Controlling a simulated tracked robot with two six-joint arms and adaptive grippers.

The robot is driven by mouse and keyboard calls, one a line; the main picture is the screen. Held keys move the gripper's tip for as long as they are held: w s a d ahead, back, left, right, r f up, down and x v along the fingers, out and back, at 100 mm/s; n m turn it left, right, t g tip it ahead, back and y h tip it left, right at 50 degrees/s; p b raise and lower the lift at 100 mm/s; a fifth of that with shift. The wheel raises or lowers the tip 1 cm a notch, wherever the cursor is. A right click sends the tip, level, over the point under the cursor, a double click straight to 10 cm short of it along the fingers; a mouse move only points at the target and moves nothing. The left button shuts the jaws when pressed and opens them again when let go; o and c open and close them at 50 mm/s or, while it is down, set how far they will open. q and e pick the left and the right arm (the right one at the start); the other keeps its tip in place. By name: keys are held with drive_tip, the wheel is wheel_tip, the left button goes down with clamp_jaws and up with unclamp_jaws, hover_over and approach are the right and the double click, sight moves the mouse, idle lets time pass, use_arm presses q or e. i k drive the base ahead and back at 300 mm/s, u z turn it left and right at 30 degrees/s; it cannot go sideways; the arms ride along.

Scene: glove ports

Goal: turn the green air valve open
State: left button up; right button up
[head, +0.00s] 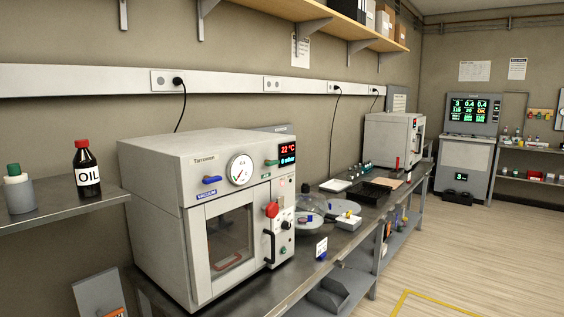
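A white vacuum oven (160,165) stands on the metal bench to the left of centre. A small green handle (271,162), which looks like the air valve, sits on its upper front, right of the round gauge (241,169) and below the display. It looks roughly level, but it is too small to tell how far it is turned. A blue valve handle (211,180) is left of the gauge, above a blue VACUUM label (206,194). The oven door (228,240) is shut. Neither of my grippers is in view.
A black OIL bottle (87,172) and a green-capped jar (17,190) stand on the left shelf. A red knob (272,210) and a door handle (268,247) are below the green handle. A glass dome (309,222) is right of the oven. The floor at right is clear.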

sight(268, 163)
drive_tip(key=i, duration=0.5)
drive_tip(key=u, duration=0.1)
drive_tip(key=k, duration=1.25)
drive_tip(key=z, duration=0.55)
drive_tip(key=i, duration=2.1)
drive_tip(key=u, duration=0.4)
